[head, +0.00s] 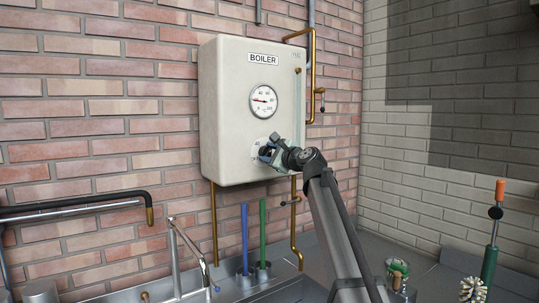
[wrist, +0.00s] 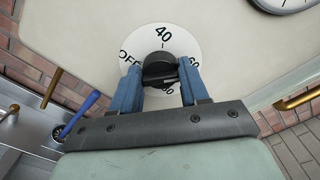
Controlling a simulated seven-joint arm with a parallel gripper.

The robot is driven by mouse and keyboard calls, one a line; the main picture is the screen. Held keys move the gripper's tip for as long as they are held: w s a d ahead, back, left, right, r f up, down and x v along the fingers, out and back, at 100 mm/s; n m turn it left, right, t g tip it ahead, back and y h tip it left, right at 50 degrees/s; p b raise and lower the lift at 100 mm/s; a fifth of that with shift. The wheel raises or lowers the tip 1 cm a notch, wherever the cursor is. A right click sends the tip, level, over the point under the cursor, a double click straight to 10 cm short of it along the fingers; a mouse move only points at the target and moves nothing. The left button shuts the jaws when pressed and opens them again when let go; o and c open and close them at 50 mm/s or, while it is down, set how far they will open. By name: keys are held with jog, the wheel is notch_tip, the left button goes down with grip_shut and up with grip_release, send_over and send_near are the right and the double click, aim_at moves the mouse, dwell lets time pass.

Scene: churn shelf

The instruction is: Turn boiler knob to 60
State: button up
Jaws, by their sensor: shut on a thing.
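The white boiler (head: 225,115) hangs on the brick wall, with a "BOILER" label at its top. Its black knob (wrist: 160,62) sits on a round white dial (wrist: 188,48) marked OFF, 40, 60 and a partly covered number at the bottom. In the wrist view 40 is at the top and 60 at the right. My gripper (wrist: 160,76) has its two blue fingers on either side of the knob and is shut on it. In the head view my gripper (head: 268,152) covers the knob. The knob's pointer is hard to make out.
A round gauge (head: 263,101) sits above the dial. Copper pipes (head: 311,80) run along the boiler's right side and below it. A sink with a tap (head: 176,250) and blue (head: 245,240) and green (head: 263,232) upright handles stand below. A green, orange-tipped tool (head: 490,258) stands at the right.

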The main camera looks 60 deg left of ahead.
jog(key=shift+m, duration=0.5)
jog(key=o, duration=1.1)
jog(key=shift+c, duration=0.2)
jog(key=d, duration=1.3)
jog(key=shift+d, duration=0.4)
